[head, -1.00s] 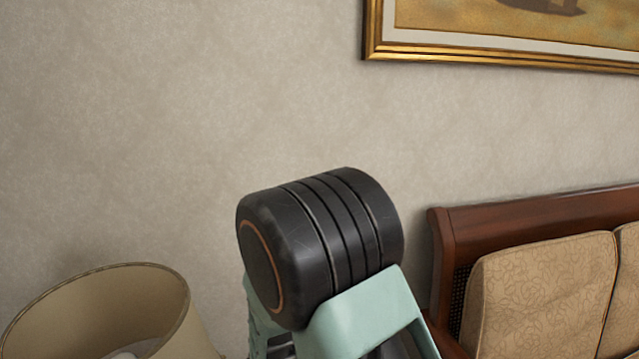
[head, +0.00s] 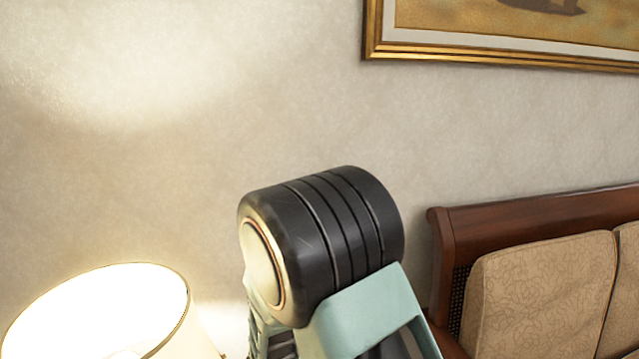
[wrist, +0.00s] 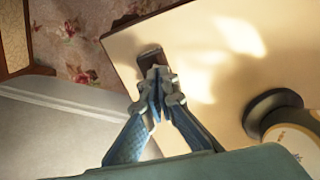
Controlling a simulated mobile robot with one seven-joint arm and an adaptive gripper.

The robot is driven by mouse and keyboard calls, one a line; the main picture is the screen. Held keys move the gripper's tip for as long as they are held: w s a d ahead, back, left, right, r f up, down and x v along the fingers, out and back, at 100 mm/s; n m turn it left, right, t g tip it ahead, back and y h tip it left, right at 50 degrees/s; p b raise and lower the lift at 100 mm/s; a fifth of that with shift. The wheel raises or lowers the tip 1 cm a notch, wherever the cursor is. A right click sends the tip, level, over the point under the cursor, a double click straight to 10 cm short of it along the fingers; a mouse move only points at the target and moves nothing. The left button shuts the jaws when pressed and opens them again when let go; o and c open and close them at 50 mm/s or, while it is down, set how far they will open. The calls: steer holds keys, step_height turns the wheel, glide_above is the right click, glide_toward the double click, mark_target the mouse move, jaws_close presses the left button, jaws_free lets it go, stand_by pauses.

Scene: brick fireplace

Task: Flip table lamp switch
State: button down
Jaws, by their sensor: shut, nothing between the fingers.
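The table lamp's shade (head: 105,300) stands at the lower left of the head view and glows bright. In the wrist view, a round dark base with a pale body (wrist: 280,125), probably the lamp's foot, sits at the right on the cream tabletop (wrist: 195,45). My gripper (wrist: 155,75) is shut and empty in the wrist view. Its fingertips are over a small dark piece with a light end (wrist: 150,55), which looks like the switch; whether they touch it I cannot tell. In the head view the gripper's fingers are hidden, and only my arm shows.
A wooden sofa with beige cushions (head: 540,290) is at the right. A gold-framed picture (head: 500,45) hangs on the wall. In the wrist view, a floral carpet (wrist: 75,35) lies below the table's edge.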

steer(key=shift+r+p, duration=2.25)
steer(key=shift+r, duration=0.75)
steer(key=shift+f, duration=0.1)
